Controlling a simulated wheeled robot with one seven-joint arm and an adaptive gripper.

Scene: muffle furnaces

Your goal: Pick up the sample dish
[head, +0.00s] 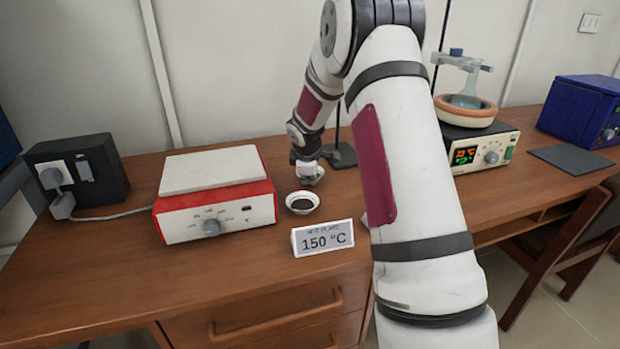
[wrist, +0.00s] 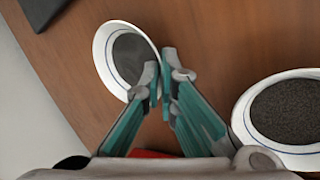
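A white sample dish (head: 302,203) with dark contents stands on the wooden bench, right of the red hotplate. It seems to be the dish with a thin blue line and dark grains at the right of the wrist view (wrist: 293,110). A second white dish (wrist: 126,58) with grey contents is at the left of the wrist view and looks tilted. My gripper (wrist: 166,78) has its fingertips close together at this second dish's right rim. They hide part of it, so whether they pinch the rim is unclear. In the head view my gripper (head: 307,175) is low, just behind the first dish.
The red hotplate (head: 215,195) with a pale top is left of the dishes. A "150 °C" sign (head: 323,239) stands in front. A dark stand base (head: 341,156) is behind my gripper. A heater with a flask (head: 480,148) is at the right. The bench's front left is clear.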

